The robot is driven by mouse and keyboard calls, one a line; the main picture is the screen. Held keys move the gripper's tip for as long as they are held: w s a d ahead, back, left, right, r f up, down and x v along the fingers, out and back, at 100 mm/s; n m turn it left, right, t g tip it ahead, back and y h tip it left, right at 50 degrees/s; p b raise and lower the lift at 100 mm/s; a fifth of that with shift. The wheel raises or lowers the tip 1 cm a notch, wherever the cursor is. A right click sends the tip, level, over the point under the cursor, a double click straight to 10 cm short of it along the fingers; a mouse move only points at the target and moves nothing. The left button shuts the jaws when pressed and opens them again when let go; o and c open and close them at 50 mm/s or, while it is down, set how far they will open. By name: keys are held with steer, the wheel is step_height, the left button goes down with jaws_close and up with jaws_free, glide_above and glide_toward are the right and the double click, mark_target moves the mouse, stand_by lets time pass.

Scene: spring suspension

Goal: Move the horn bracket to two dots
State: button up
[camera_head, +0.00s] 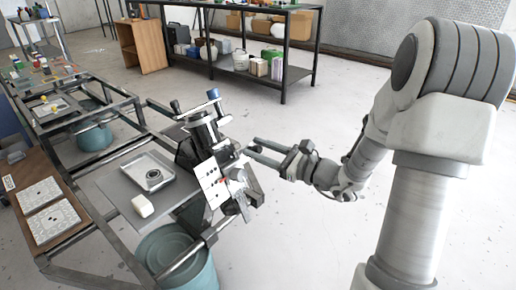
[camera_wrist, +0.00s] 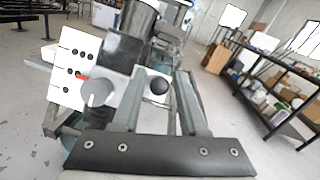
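A white plate with black dots (camera_wrist: 68,72) stands on the near side of the dark metal mechanism (camera_head: 200,140); the plate also shows in the head view (camera_head: 211,184). A small red mark (camera_wrist: 82,76) shows at its middle rows; I cannot tell exactly which dots it meets. The horn bracket cannot be picked out surely among the metal parts beside the plate. A black ball knob (camera_wrist: 160,87) appears between my fingers in the wrist view. My gripper (camera_head: 251,151) is open, at the right side of the mechanism; contact with the knob is unclear.
A grey metal frame bench (camera_head: 95,175) carries a tray with a round part (camera_head: 153,178) and a white block (camera_head: 143,205). A teal drum (camera_head: 180,258) stands underneath. A dark shelf (camera_head: 285,55) stands behind. The floor right of the bench is clear.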

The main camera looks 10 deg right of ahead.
steer(key=shift+o, duration=0.7)
steer(key=p+v, duration=0.3)
steer(key=v, duration=1.4)
steer(key=shift+s+p, duration=0.15)
steer(key=shift+p, duration=0.2)
steer(key=shift+d, duration=0.15)
